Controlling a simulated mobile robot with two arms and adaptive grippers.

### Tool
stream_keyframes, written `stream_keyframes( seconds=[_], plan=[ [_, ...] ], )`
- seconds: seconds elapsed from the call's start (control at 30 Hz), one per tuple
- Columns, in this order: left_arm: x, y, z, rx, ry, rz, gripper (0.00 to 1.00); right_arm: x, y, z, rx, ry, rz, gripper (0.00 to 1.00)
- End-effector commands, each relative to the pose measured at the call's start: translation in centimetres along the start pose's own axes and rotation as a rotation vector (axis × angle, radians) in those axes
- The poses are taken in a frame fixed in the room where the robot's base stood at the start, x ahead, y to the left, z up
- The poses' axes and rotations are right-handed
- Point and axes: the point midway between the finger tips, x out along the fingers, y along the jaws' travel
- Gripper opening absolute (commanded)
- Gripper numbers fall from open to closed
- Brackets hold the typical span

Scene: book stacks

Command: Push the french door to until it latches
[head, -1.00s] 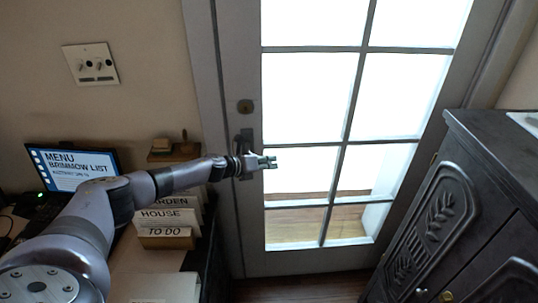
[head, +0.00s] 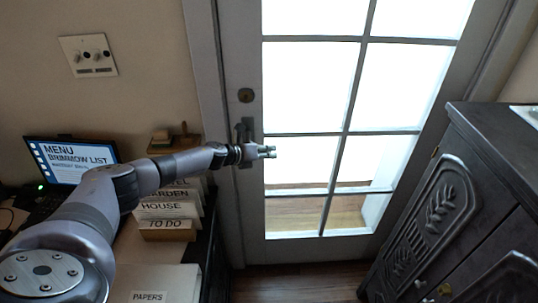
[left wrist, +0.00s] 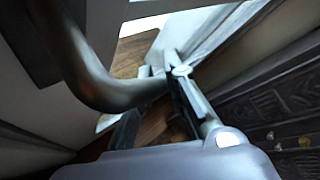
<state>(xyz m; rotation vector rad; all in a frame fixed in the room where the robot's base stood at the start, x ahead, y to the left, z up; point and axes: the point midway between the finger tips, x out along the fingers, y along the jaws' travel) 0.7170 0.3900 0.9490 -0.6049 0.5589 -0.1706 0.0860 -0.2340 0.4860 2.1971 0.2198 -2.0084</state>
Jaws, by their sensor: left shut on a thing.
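The french door (head: 251,200) is grey with bright glass panes and stands in its frame on the wall ahead. I cannot tell whether its latch is engaged. A dark lever handle (head: 246,128) is on its left side, below a round lock (head: 245,95). My left gripper (head: 269,152) is at the handle, over the door's left edge, and partly hides it. In the left wrist view a curved metal handle bar (left wrist: 88,75) runs in to the fingers, which are shut on it. The exact grip is partly hidden. My right gripper is out of view.
A dark carved cabinet (head: 462,190) stands close on the right. On the left, a desk holds a monitor (head: 75,165), a labelled file holder (head: 167,229) and papers (head: 150,297). A switch plate (head: 88,56) is on the wall. Some wooden floor (head: 300,280) shows before the door.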

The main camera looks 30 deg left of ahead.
Motion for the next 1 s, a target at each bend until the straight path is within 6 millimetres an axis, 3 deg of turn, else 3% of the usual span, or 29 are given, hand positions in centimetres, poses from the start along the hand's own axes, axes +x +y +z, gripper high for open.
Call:
stream_keyframes(
  seconds=[0.03, 0.07, 0.37, 0.77, 1.0],
  plan=[
    [-0.1, 0.2, 0.5, 0.001, -0.01, 0.006, 0.0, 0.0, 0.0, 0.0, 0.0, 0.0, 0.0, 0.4],
    [-0.1, 0.2, 0.5, 0.001, -0.01, 0.006, 0.13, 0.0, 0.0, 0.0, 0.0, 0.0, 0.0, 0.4],
    [0.0, 0.1, 0.2, 0.0, -0.005, 0.004, 0.33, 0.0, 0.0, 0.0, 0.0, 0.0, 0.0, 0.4],
    [-0.6, 0.2, 0.1, 0.001, -0.003, 0.003, 0.33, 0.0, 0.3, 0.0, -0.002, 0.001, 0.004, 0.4],
    [-4.1, 0.3, 0.1, 0.001, -0.002, 0.005, 0.33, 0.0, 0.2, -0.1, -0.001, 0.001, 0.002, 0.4]
  ],
)
